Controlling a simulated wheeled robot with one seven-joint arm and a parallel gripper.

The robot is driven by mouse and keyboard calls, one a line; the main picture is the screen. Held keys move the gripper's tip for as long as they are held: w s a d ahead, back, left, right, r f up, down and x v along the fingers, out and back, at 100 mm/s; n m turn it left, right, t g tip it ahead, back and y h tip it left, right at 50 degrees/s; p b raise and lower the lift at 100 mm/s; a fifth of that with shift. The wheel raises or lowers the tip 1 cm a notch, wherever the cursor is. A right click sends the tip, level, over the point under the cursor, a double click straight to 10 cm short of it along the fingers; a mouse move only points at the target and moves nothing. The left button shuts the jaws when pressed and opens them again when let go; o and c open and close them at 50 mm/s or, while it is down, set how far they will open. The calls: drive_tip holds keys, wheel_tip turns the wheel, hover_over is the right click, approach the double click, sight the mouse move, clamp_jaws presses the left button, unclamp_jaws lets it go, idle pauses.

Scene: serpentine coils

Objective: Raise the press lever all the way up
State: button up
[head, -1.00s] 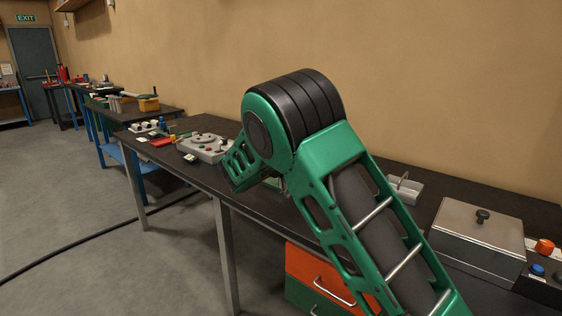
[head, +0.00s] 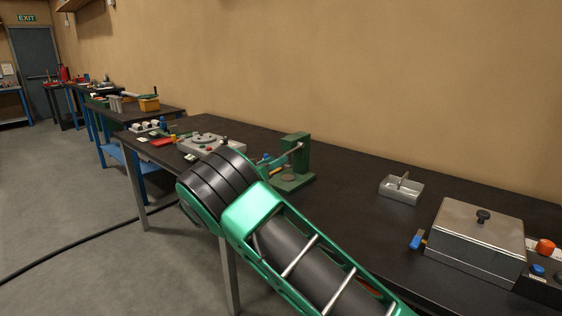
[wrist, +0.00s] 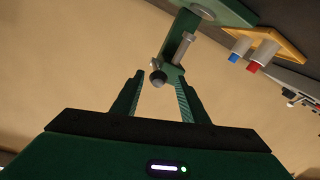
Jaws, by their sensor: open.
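The green press (head: 298,160) stands on the dark bench, beyond my arm in the head view. A thin metal rod, seemingly its lever (head: 288,153), slopes down to the left from the upright. In the wrist view the press (wrist: 215,8) appears upside down, at the top. The lever's dark ball knob (wrist: 158,77) points toward the camera. My gripper (wrist: 159,76) is open, and the knob shows between its two fingertips. I cannot tell whether it lies between the jaws or beyond them; no contact shows. My gripper is hidden in the head view.
A yellow holder with blue and red pegs (wrist: 265,45) is beside the press. A grey control box (head: 200,143) stands to its left. A small metal tray (head: 401,190) and a lidded metal box (head: 478,238) stand to the right. The bench between press and tray is clear.

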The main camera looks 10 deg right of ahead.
sight(291, 152)
drive_tip(key=shift+x, duration=2.05)
clamp_jaws()
